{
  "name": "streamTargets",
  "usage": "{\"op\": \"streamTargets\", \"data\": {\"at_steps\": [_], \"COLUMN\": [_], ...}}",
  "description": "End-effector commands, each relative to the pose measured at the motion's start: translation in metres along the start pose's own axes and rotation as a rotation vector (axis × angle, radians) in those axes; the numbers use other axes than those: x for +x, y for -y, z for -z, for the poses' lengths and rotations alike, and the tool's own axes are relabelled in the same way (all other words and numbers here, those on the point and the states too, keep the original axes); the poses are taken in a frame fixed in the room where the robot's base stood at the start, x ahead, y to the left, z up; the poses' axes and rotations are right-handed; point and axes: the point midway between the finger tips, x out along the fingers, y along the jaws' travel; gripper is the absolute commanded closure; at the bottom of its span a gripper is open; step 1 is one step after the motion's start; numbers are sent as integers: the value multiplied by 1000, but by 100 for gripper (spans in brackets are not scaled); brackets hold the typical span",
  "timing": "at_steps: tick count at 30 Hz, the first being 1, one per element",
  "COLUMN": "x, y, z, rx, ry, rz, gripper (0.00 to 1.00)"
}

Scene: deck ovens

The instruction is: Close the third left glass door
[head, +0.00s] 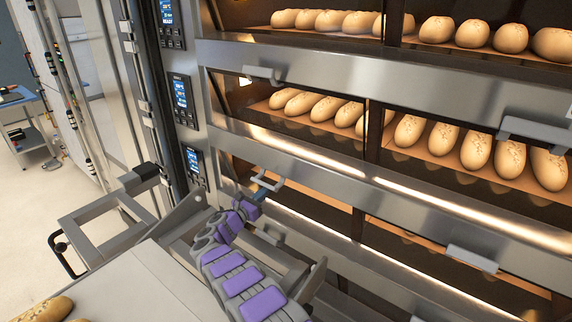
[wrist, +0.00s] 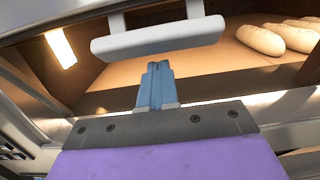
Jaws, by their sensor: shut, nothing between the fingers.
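The third left glass door (head: 305,205) is in the left column of the oven in the head view, partly hidden behind my arm. Its pale bar handle (head: 270,181) shows beside my gripper (head: 260,190). In the wrist view the handle (wrist: 158,40) crosses the upper middle on two posts. My gripper (wrist: 157,70) has its blue fingers together and empty, with the tips just below the bar in the picture. I cannot tell whether they touch it. Dark glass and a lit interior lie behind. How far the door stands open is unclear.
Loaves (head: 315,106) fill the deck above; its left door has a handle (head: 262,74). Another handle (head: 472,259) is at the lower right. Control panels (head: 182,98) line the oven's left side. A metal frame (head: 100,215) stands at the left, with open floor beyond.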

Motion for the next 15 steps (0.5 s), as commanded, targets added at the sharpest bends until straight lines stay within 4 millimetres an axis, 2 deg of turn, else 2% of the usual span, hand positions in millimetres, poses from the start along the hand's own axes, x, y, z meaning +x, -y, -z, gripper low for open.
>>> {"op": "streamTargets", "data": {"at_steps": [7,15], "x": [2,4], "y": [2,3], "z": [-4,-20], "rx": [3,4], "ry": [-1,0], "rz": [1,2], "gripper": [100,100]}}
